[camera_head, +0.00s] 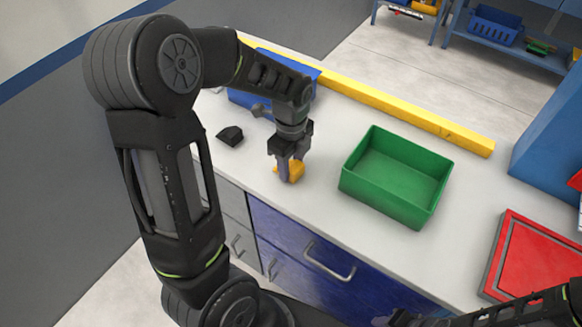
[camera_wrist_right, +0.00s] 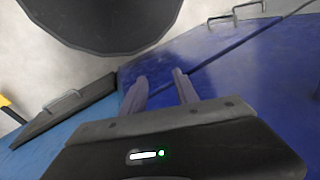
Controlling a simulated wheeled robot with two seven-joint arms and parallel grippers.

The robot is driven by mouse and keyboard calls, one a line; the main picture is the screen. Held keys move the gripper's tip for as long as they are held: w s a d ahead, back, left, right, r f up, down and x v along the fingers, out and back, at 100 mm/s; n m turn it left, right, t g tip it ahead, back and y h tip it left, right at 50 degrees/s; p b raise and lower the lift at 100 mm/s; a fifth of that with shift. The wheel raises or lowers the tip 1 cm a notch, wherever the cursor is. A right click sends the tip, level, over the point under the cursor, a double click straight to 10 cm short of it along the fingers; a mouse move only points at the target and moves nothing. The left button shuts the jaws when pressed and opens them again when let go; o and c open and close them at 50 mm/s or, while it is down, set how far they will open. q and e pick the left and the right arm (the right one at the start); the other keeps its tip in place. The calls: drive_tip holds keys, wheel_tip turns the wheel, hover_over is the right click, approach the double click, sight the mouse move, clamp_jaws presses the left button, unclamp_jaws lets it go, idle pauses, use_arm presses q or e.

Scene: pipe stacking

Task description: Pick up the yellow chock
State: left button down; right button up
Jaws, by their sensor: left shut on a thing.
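The yellow chock (camera_head: 296,171) is on the white worktop near its front edge, partly hidden by my left gripper. My left gripper (camera_head: 288,176) points down from above and is shut on the yellow chock. I cannot tell whether the chock touches the worktop. My right gripper (camera_wrist_right: 160,88) shows in the right wrist view with its two fingers apart and nothing between them, in front of a blue cabinet face.
A green bin (camera_head: 397,180) stands right of the chock and looks empty. A black chock-like piece (camera_head: 230,135) lies to the left. A blue bin (camera_head: 246,98) is behind my left arm. A yellow beam (camera_head: 400,110) runs along the back. A red tray (camera_head: 535,262) lies at right.

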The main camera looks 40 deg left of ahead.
sight(291, 165)
use_arm(q)
wheel_tip(291, 165, up, 10)
idle(0.6)
idle(0.4)
